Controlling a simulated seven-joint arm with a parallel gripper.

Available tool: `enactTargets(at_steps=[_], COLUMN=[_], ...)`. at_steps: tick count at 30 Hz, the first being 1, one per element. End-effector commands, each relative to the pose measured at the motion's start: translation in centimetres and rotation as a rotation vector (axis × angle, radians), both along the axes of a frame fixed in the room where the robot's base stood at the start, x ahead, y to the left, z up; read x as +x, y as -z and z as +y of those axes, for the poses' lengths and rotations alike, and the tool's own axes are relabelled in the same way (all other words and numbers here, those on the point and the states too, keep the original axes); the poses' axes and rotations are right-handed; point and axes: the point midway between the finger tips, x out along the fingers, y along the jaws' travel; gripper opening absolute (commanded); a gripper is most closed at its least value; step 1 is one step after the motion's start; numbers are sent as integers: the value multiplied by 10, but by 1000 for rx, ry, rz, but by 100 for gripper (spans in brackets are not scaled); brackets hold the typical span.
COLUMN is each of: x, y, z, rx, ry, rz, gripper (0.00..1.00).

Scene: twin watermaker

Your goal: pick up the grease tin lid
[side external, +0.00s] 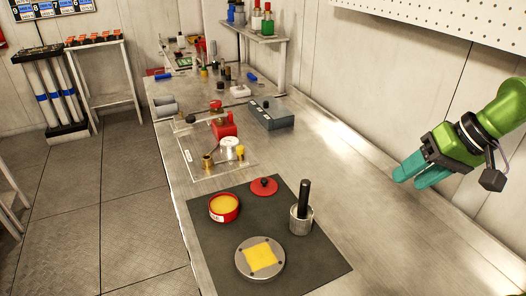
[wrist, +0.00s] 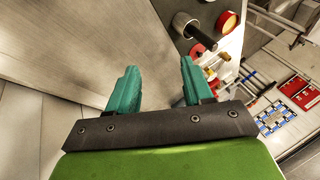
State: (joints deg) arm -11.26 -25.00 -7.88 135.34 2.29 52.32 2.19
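The grease tin lid (side external: 264,186) is a small red disc with a dark knob. It lies on the dark mat (side external: 318,262), behind and right of the open red grease tin (side external: 223,208) with yellow grease inside. My gripper (side external: 412,178) is green with teal fingers, raised over the right side of the bench, well apart from the lid. In the wrist view the two teal fingers (wrist: 158,80) stand apart with nothing between them. The wrist view also shows a red round item and the mat at upper right, partly cut off.
A metal cylinder with a black handle (side external: 301,212) stands upright on the mat, right of the lid. A round metal plate with a yellow square (side external: 260,257) lies in front. Fittings and a red device (side external: 222,126) stand behind. The bench right of the mat is clear.

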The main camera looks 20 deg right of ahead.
Motion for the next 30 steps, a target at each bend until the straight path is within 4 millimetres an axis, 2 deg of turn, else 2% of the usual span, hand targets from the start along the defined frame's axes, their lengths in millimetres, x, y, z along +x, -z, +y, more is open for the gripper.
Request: enactTargets(at_steps=[1, 8, 14, 18, 21, 25, 27, 30], x=[17, 98, 172, 223, 252, 275, 279, 277], y=[5, 28, 58, 75, 77, 61, 50, 50], z=[6, 23, 41, 65, 84, 97, 103, 106], rx=[40, 204, 298, 383, 484, 647, 724, 767], ry=[41, 427, 884, 1245, 1488, 1729, 1816, 1905], rz=[60, 301, 438, 468, 473, 503, 540, 581], gripper=[50, 50, 50, 50, 50, 50, 50, 50])
